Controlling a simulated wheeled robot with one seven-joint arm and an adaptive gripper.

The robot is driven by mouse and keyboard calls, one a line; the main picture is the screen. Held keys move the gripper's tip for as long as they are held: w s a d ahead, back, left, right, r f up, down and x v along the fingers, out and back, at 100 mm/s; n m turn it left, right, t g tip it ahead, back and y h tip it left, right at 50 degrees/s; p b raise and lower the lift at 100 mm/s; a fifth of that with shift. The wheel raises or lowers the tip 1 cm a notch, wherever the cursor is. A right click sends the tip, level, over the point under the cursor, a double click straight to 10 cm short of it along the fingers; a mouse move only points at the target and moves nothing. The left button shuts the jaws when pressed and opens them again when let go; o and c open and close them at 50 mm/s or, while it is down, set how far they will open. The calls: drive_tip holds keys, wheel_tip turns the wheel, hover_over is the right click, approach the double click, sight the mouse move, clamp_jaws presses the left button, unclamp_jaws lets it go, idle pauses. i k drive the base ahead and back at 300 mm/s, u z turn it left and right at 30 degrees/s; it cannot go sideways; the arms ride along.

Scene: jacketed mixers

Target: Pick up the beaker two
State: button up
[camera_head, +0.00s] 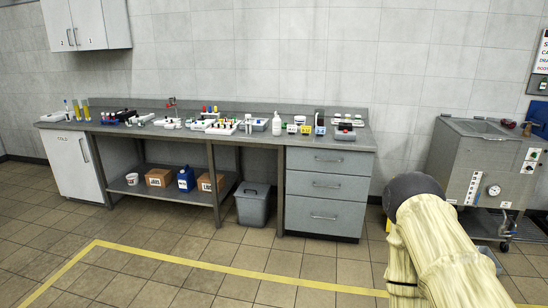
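I cannot make out a thing that is clearly beaker two; the items on the long grey lab bench (262,136) are small and far off. Tall narrow vessels with yellow contents (77,109) stand at its left end. My arm, in a pale yellow cover with a dark rounded end, fills the lower right foreground. My gripper is not in view.
Below the bench are cardboard boxes (158,177), a blue jug (186,179), a grey bin (254,204) and drawers (327,188). A steel jacketed machine (487,165) stands at the right. Yellow floor tape (230,270) crosses open tiled floor before the bench.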

sight(128, 122)
drive_tip(key=i, duration=0.75)
drive_tip(key=u, duration=0.9)
drive_tip(key=i, duration=2.45)
drive_tip(key=z, duration=0.7)
